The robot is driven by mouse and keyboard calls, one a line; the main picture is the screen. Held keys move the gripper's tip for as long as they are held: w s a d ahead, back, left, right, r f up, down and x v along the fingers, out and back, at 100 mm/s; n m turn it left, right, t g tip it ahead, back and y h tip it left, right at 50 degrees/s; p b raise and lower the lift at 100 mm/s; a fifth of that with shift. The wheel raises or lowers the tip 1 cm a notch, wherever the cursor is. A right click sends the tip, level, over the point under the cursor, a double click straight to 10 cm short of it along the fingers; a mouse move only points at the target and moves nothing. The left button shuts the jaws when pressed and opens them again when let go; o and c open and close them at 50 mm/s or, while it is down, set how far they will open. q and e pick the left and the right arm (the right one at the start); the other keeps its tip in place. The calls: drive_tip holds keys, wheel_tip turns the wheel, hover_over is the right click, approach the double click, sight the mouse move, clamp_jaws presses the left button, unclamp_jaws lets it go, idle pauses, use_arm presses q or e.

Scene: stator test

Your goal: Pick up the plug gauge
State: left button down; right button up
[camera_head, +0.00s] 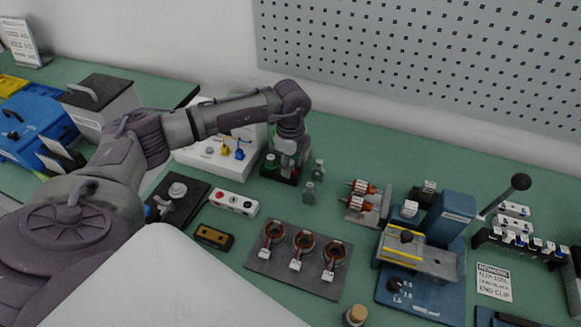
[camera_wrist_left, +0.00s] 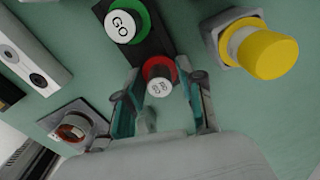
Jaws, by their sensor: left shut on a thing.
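A plug gauge with a red ring and a white end marked NO GO (camera_wrist_left: 159,87) is between the fingers of my left gripper (camera_wrist_left: 160,105) in the left wrist view. The gripper is shut on it. Beside it, a second gauge with a green ring and a white end marked GO (camera_wrist_left: 122,25) stands on a dark holder (camera_wrist_left: 157,45). In the head view, my left gripper (camera_head: 288,160) points down over the dark holder (camera_head: 277,179), and the green gauge (camera_head: 270,160) shows to its left. I cannot tell whether the held gauge is clear of the holder. My right gripper is not in view.
A white board with yellow and blue parts (camera_head: 208,163) lies left of the holder. A button box (camera_head: 233,203) and a plate with copper-wound stators (camera_head: 270,268) lie nearer. A blue press (camera_head: 449,224) stands right.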

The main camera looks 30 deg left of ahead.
sight(293, 164)
use_arm(q)
drive_tip(key=shift+r, duration=0.15)
drive_tip(key=shift+w+r, duration=0.1)
drive_tip(key=shift+r, duration=0.15)
drive_tip(key=r, duration=0.1)
drive_tip(key=r+b, duration=0.1)
drive_tip(key=r, duration=0.1)
drive_tip(key=shift+d+r, duration=0.25)
drive_tip(key=shift+d, duration=0.1)
drive_tip(key=s+d+r+b, duration=0.2)
drive_tip(key=s+d+r, duration=0.2)
drive_tip(key=d, duration=0.6)
wheel_tip(293, 164, up, 3)
drive_tip(key=shift+s+f, duration=0.15)
drive_tip(key=shift+d, duration=0.1)
